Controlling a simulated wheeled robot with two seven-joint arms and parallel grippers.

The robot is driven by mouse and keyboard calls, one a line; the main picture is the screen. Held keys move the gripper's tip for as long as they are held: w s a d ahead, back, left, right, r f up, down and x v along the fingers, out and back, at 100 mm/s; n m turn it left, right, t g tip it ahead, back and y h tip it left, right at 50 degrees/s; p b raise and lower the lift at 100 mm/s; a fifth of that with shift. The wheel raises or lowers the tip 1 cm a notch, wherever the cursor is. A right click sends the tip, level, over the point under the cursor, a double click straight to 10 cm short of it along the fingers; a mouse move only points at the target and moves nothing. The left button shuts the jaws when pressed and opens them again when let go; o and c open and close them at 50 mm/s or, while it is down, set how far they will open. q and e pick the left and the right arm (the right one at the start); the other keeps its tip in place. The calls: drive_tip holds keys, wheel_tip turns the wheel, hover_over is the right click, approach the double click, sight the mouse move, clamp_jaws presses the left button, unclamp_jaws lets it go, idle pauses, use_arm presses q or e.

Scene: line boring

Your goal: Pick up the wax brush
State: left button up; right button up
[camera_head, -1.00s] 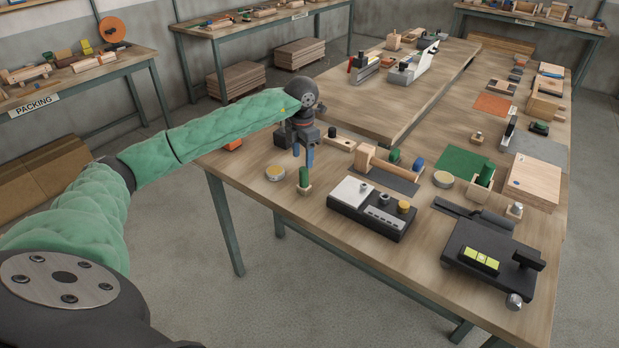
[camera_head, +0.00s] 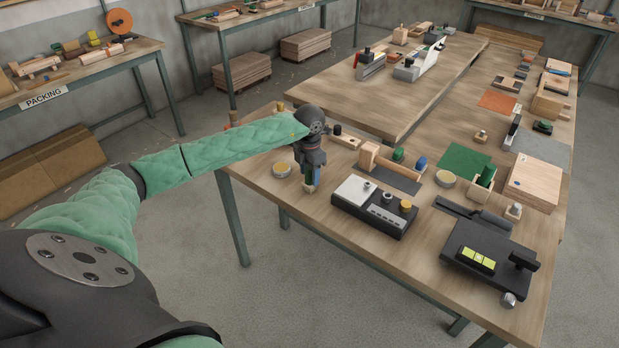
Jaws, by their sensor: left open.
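An upright green-handled piece on a small pale wooden base (camera_head: 309,188), which looks like the wax brush, stands near the left front edge of the workbench (camera_head: 285,210). My left gripper (camera_head: 312,176) is open and pointing down directly over it. Its dark body and blue-marked fingers cover most of the handle, so only the wooden base and a sliver of green show. The fingers are around or just in front of the handle; I cannot tell which, or whether they touch it. My right gripper is not in view.
A wooden block with a bar (camera_head: 372,158) is behind that. A black fixture (camera_head: 490,259) sits at the front right.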

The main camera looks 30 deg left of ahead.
use_arm(q)
drive_tip(key=shift+f, duration=0.1)
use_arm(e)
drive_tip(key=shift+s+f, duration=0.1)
use_arm(q)
drive_tip(key=shift+s, duration=0.1)
drive_tip(key=shift+c, duration=0.4)
drive_tip(key=c, duration=1)
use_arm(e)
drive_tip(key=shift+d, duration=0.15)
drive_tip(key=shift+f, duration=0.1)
